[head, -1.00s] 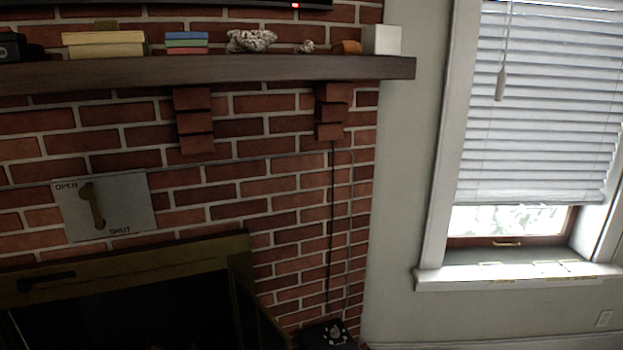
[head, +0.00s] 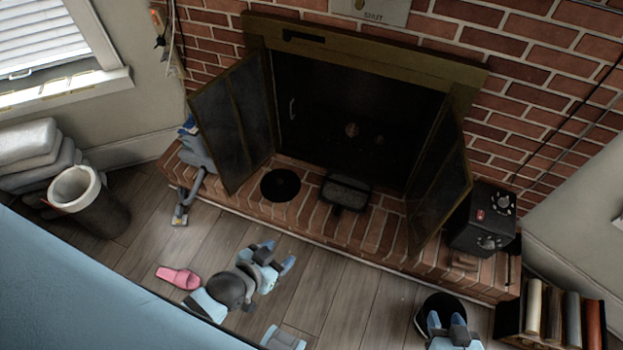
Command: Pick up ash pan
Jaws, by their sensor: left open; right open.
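A dark rectangular pan (head: 346,191), which looks like the ash pan, sits on the brick hearth in front of the open firebox, with a narrower part toward the front edge. My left gripper (head: 278,256) is open and empty, below and to the left of the pan in the head view, apart from it. My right gripper (head: 446,322) is open and empty at the bottom right, in front of a black round thing and farther from the pan. Nothing hides the pan from view.
Open firebox doors (head: 236,128) and (head: 440,195) flank the pan. A black disc (head: 281,185) lies on the hearth (head: 390,235) left of it. A black box (head: 482,222) stands right. A pink slipper (head: 178,278), a bin (head: 90,205) and a book crate (head: 560,325) are around.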

